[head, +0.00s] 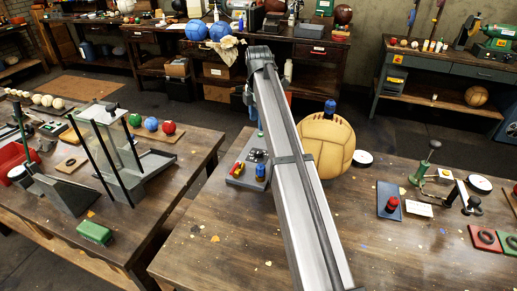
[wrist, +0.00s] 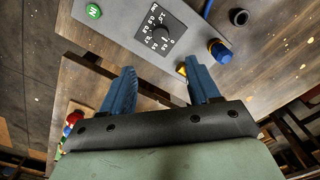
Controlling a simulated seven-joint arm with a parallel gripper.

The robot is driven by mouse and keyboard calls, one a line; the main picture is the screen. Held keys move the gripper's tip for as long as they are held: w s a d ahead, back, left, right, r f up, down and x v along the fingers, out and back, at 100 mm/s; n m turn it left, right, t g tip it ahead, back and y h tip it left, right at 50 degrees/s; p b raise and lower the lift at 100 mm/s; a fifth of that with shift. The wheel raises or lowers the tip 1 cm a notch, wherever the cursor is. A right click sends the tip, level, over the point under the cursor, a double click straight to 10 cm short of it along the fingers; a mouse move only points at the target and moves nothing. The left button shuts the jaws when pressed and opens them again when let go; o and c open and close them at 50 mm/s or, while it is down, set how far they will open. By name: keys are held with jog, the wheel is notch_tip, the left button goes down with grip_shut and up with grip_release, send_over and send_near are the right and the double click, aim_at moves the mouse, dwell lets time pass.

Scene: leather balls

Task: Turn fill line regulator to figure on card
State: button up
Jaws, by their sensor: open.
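A grey panel (wrist: 120,14) fills the upper part of the wrist view. It carries a black dial plate with white figures and a round regulator knob (wrist: 160,36). I cannot tell where the knob's pointer stands. My gripper (wrist: 162,70) is open, its two blue fingers apart with nothing between them. In the picture the fingers lie below the dial, apart from the knob. In the head view my arm hides most of my gripper. A small white card (head: 418,208) lies on the right table; its figure is too small to read.
On the panel are a green button (wrist: 94,11) and a blue fitting (wrist: 219,51) close to the right finger. A large tan leather ball (head: 328,146) stands beside my arm. The right table's front middle is mostly clear.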

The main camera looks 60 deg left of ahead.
aim_at(258, 151)
notch_tip(258, 151, down, 13)
jog(key=shift+r, duration=0.1)
dwell(0.4)
jog(key=c, duration=1)
jog(key=shift+c, duration=0.2)
